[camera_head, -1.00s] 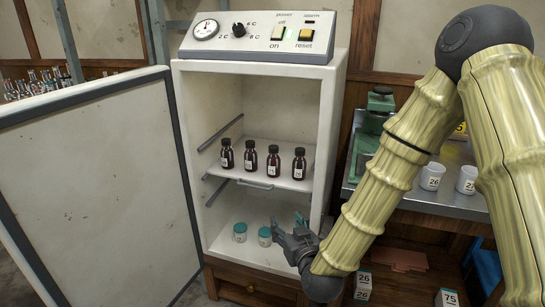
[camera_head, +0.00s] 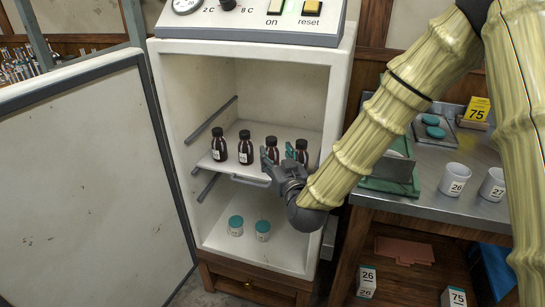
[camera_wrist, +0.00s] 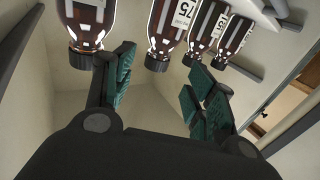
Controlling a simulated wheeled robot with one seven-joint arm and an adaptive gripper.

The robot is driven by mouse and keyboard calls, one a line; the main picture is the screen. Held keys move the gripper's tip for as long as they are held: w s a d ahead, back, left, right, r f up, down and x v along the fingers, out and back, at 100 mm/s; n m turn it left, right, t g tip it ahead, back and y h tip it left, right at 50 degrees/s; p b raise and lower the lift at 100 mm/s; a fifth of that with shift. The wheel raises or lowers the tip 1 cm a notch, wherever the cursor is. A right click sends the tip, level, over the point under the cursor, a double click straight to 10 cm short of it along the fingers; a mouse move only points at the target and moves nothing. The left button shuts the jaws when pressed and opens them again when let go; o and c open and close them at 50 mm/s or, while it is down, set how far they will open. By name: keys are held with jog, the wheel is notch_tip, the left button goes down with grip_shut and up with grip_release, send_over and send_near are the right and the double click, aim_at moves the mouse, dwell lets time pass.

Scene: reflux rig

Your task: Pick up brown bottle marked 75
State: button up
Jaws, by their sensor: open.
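Several brown bottles with black caps and white labels stand in a row on the upper shelf of the open fridge. In the wrist view, which shows them upside down, the second bottle from the left (camera_wrist: 168,28) has a label that seems to read 75. It appears to be the third from the left in the head view (camera_head: 271,145), partly hidden by my gripper. My gripper (camera_head: 278,156) is open and empty at the shelf's front edge. In the wrist view its green-padded fingers (camera_wrist: 162,65) are spread either side of this bottle's cap, apart from it.
Neighbouring bottles stand close by: one to the right (camera_head: 301,151), two to the left (camera_head: 245,149). The fridge door (camera_head: 95,190) stands open at left. Two teal-lidded jars (camera_head: 236,226) are on the fridge floor. A bench with white cups (camera_head: 455,180) is at right.

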aim_at(273, 145)
jog(key=shift+b+x, duration=0.5)
jog(key=shift+x, duration=3.1)
jog(key=shift+d, duration=0.2)
grip_shut()
